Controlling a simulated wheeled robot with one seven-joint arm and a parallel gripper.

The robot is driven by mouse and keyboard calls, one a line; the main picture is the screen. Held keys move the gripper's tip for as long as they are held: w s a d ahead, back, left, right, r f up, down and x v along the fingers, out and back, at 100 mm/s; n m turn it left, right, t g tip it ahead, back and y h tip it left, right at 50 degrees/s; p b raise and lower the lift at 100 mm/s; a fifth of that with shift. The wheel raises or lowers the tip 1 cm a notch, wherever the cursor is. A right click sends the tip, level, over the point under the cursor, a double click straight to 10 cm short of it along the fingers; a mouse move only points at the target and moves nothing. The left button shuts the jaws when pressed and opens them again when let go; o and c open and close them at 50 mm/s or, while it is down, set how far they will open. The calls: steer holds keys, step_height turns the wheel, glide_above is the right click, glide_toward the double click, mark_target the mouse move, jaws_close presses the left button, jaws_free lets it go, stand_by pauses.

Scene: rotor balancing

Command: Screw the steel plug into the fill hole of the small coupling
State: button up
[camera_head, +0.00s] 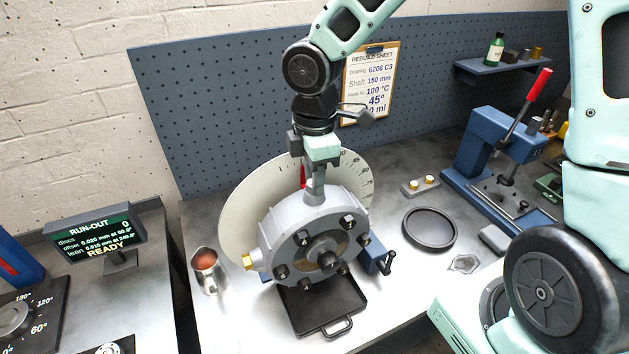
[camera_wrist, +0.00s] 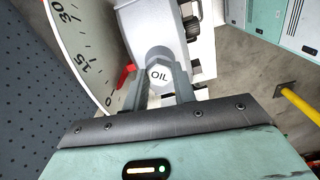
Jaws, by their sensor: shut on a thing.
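The small coupling (camera_head: 312,240) is a grey round housing with dark bolts on its front face, mounted in front of a graduated dial. My gripper (camera_head: 315,196) points down at the top of the coupling, and its fingers are shut on the steel plug. In the wrist view the plug (camera_wrist: 159,76) is a grey round piece marked OIL between my fingertips (camera_wrist: 163,88), against the coupling's rim (camera_wrist: 150,22). The fill hole is hidden beneath the plug and fingers. I cannot tell how deep the plug sits.
The dial (camera_head: 240,215) with a red pointer (camera_wrist: 125,75) stands close to my gripper. A black drip tray (camera_head: 322,305) lies below the coupling. A metal jug (camera_head: 208,272) stands left, a black round dish (camera_head: 430,229) right. A blue press (camera_head: 490,145) stands at the back right.

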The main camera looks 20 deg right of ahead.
steer(key=shift+m, duration=1)
steer(key=m+b, duration=0.2)
steer(key=m, duration=0.1)
steer(key=shift+f, duration=0.25)
steer(key=m+b, duration=0.1)
steer(key=m, duration=0.2)
steer(key=shift+m+b, duration=0.4)
steer(key=m+b, duration=0.2)
steer(key=m, duration=0.3)
steer(key=m+b, duration=0.1)
steer(key=m, duration=0.3)
steer(key=o, duration=1)
steer(key=shift+r+m, duration=0.2)
steer(key=shift+m, duration=0.2)
steer(key=shift+c, duration=0.6)
